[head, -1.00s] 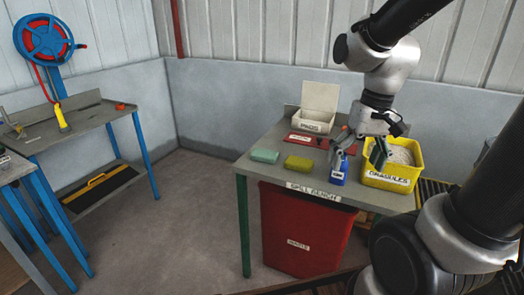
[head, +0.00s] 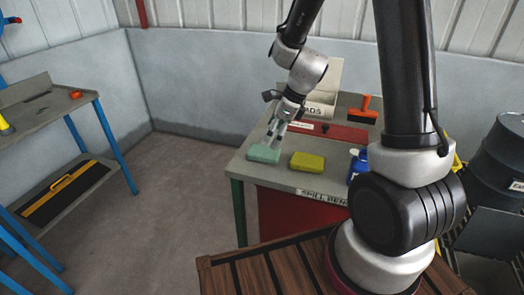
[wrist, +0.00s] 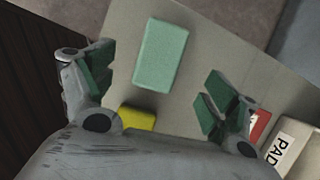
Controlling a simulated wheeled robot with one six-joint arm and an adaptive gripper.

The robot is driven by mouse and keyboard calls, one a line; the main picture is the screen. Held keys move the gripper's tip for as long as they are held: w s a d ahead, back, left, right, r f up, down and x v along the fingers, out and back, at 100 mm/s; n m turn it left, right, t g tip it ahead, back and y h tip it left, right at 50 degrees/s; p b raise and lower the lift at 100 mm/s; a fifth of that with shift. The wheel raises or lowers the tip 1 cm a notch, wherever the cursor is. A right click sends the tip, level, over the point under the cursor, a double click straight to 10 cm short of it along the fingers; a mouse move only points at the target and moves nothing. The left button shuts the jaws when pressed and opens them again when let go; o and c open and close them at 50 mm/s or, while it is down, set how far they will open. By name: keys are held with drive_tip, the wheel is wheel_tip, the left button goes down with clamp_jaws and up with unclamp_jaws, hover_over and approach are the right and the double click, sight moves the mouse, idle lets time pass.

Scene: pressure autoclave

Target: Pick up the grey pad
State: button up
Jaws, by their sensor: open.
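A pale green pad (head: 264,154) lies flat at the left front of the spill bench. It also shows in the wrist view (wrist: 161,54), beyond the fingers and between their lines. A yellow pad (head: 307,161) lies to its right and shows partly in the wrist view (wrist: 140,117). I see no plainly grey pad; the inside of the PADS box (head: 322,107) is not visible. My gripper (head: 275,133) is open and empty, just above and behind the pale green pad. Its green-lined fingers (wrist: 158,75) stand wide apart in the wrist view.
The blue bottle (head: 357,164) stands right of the yellow pad, partly behind my arm. A dark drum (head: 500,150) stands at right. The floor left of the bench is clear.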

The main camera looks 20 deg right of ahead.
sight(265, 150)
drive_tip(key=shift+f, duration=0.2)
drive_tip(key=x, duration=0.7)
drive_tip(key=shift+w+d+f, duration=0.1)
drive_tip(key=shift+d+f, duration=0.05)
drive_tip(key=shift+f, duration=0.15)
drive_tip(key=shift+c, duration=0.3)
drive_tip(key=c, duration=0.9)
